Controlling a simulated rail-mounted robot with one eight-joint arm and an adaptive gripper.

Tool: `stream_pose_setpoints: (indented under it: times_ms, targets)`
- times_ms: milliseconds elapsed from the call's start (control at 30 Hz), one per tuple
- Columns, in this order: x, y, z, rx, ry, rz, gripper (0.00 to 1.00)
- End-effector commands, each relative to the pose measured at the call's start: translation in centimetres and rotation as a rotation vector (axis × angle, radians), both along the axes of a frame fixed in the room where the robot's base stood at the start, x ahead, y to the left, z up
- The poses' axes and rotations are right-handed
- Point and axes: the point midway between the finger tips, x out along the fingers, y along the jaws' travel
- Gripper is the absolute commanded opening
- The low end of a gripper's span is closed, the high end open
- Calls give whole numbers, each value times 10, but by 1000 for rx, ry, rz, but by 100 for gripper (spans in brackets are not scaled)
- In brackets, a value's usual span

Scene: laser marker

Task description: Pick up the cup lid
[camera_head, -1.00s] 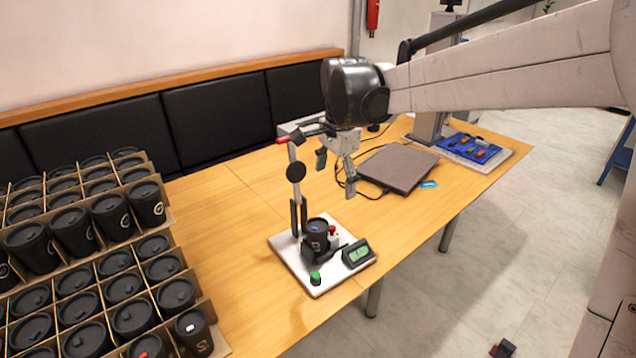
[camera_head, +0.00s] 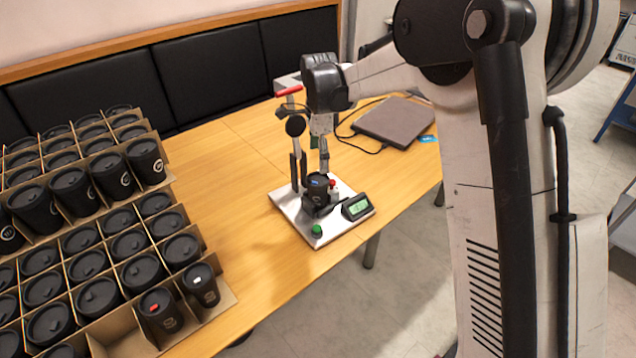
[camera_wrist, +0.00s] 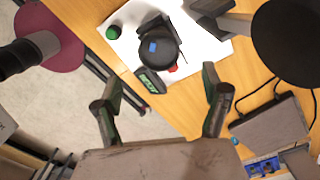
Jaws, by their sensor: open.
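A black cup with a black lid (camera_head: 318,181) stands in the holder on the white marking stand. A small blue patch shows on the lid's top. In the wrist view the lid (camera_wrist: 160,50) is seen from above, just beyond the fingertips. My gripper (camera_head: 318,154) is open and empty, above and a little behind the cup in the head view. In the wrist view its two fingers (camera_wrist: 160,84) are spread wide, with the lid roughly centred ahead of them. I see no contact with the lid.
The stand's base (camera_head: 290,205) carries an upright post with a red lever (camera_head: 289,91), a green button (camera_head: 317,231) and a small display (camera_head: 356,207). A cardboard rack (camera_head: 222,298) of black cups fills the left. A grey laptop-like slab (camera_head: 394,122) lies behind right.

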Motion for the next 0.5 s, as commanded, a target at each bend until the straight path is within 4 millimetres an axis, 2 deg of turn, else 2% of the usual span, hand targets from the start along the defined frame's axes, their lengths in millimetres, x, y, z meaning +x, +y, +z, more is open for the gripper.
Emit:
stream_pose_setpoints:
  times_ms: [100,367,500]
  targets:
    - [0,0,-17,0,0,0,78]
    - [0,1,-33,0,0,1,78]
    - [-2,3,-52,0,0,1,78]
